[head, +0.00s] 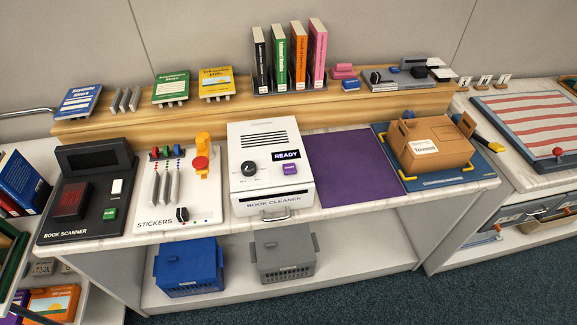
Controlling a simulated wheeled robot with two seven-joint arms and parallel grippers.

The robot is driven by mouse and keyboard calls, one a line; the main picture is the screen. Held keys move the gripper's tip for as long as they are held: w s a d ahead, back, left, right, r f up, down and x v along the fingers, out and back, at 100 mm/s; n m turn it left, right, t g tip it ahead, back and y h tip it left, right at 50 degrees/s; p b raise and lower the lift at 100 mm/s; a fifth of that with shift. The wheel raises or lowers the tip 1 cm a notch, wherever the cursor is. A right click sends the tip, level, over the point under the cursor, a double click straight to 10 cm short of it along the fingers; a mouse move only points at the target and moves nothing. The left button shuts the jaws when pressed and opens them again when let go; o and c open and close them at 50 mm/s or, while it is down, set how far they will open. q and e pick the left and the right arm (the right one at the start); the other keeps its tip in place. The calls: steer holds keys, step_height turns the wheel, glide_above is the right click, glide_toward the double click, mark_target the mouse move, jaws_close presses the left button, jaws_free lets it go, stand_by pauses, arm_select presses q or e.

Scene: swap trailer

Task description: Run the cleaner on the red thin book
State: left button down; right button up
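The book cleaner (266,139) is a white box in the middle of the counter. It has a black knob (249,168), a purple button (290,169) and a display (286,155) reading "READY". Its front, with a metal handle (276,216), looks closed. I cannot make out a red thin book for certain. Black (260,57), green (280,53), orange (298,52) and pink (317,45) books stand upright on the wooden shelf behind the cleaner. Neither of my grippers is in view.
Left of the cleaner are a sticker board (207,216) and a book scanner (83,226). A bare purple mat (353,165) lies right of it, then a cardboard box (430,146). Blue (187,270) and grey (283,257) crates sit below. More books (24,181) stand far left.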

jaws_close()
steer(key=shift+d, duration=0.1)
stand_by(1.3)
